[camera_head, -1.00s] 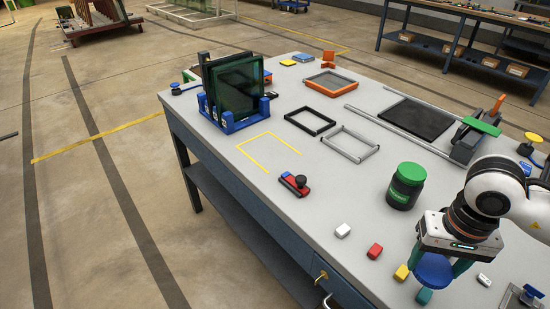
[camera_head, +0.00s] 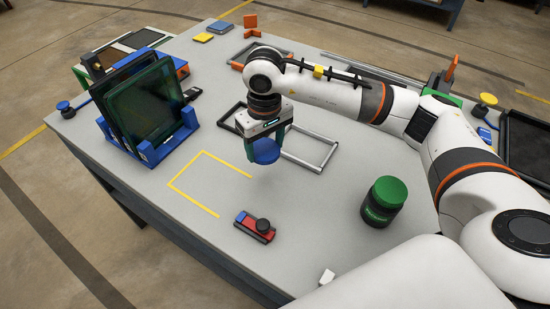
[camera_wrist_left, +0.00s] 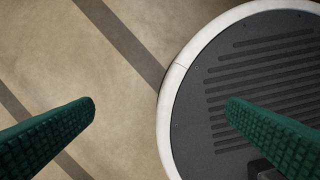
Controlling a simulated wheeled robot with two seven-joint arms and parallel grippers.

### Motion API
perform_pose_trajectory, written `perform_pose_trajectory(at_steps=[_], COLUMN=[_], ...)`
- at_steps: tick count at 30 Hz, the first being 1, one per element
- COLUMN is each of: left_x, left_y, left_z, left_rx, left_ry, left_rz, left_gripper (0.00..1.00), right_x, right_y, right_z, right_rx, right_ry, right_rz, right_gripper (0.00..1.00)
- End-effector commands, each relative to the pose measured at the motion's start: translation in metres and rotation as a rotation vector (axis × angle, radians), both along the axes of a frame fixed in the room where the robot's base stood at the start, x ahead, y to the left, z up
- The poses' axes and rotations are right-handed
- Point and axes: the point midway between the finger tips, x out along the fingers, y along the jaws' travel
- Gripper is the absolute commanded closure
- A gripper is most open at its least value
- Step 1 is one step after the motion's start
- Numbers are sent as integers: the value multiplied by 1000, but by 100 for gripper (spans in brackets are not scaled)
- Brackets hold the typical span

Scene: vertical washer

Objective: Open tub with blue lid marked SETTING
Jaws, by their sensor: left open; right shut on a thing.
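My right gripper (camera_head: 267,146) is shut on a round blue lid (camera_head: 265,153). It holds the lid above the grey table, just off the upper right end of a yellow corner outline. No tub body shows under the lid, and I cannot read any mark on it. A dark jar with a green lid (camera_head: 384,200) stands upright on the table to the right; its label is too small to read. A tub with a blue lid marked SETTING is not in view. My left gripper (camera_wrist_left: 161,104) is open and empty over the floor and my round base in the left wrist view.
A blue rack (camera_head: 150,150) with dark panels stands at left. A grey frame (camera_head: 312,150) is just right of the gripper. The yellow outline (camera_head: 192,203) encloses bare table.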

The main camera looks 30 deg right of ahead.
Motion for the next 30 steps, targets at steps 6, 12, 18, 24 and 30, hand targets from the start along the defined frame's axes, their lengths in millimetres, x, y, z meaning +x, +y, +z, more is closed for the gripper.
perform_pose_trajectory(at_steps=[6, 12, 18, 24, 30], left_x=[-42, -63, -42, -24, -35], left_y=[5, 9, 8, 6, 7], left_z=[24, 32, 36, 45, 45], left_rx=[8, 14, 12, 9, 10], left_ry=[63, 93, 64, 34, 50], left_rz=[-1, -1, -1, -1, -1], left_gripper=[5, 5, 5, 5, 5], right_x=[17, 17, 18, 17, 18], right_y=[-16, -18, -18, -17, -18], right_z=[-13, -52, -73, -96, -110], right_rx=[-5, -7, -9, -6, -8], right_ry=[37, 39, 35, 37, 32], right_rz=[39, 42, 42, 41, 42], right_gripper=[64, 64, 64, 64, 64])
